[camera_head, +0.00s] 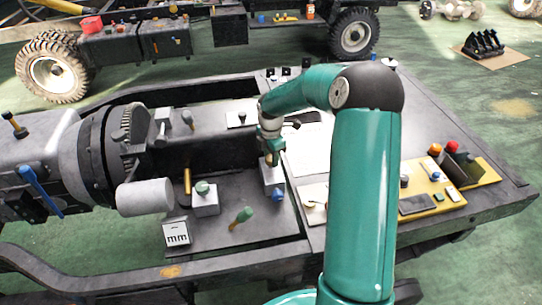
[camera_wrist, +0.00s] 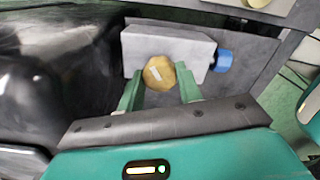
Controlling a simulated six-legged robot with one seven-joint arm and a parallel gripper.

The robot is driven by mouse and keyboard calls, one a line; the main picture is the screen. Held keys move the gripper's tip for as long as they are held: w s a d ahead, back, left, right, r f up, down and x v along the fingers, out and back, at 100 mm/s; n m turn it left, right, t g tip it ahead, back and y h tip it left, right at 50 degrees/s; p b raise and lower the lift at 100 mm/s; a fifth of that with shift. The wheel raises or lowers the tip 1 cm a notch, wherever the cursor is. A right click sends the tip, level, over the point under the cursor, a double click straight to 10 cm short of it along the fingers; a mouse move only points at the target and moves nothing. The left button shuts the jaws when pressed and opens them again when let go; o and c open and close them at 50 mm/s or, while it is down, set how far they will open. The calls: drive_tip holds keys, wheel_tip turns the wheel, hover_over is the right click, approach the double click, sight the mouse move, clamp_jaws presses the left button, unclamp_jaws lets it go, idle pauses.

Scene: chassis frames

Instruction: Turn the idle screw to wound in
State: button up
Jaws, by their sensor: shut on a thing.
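A brass-coloured faceted knob (camera_wrist: 159,75), likely the idle screw's head, sits on a grey block (camera_wrist: 200,48) in the wrist view. A short pale mark shows on its face, slightly tilted. A blue knob (camera_wrist: 223,61) sticks out of the block's right end. My gripper (camera_wrist: 159,80) has one green finger on each side of the brass knob and is shut on it. In the head view my gripper (camera_head: 271,156) points down at the grey block (camera_head: 273,174), with the blue knob (camera_head: 278,194) at its near side. The brass knob is hidden there. No wound-in marking is readable.
A yellow panel (camera_head: 472,178) with coloured buttons lies right of my arm. Large round machinery (camera_head: 105,145) fills the left.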

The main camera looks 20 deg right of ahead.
drive_tip(key=m, duration=0.5)
drive_tip(key=shift+m, duration=0.4)
drive_tip(key=m, duration=1.2)
drive_tip(key=shift+m, duration=0.4)
drive_tip(key=m, duration=1.1)
drive_tip(key=shift+m, duration=0.4)
drive_tip(key=m, duration=1)
drive_tip(key=shift+m, duration=0.4)
drive_tip(key=m, duration=0.5)
drive_tip(key=shift+m, duration=0.3)
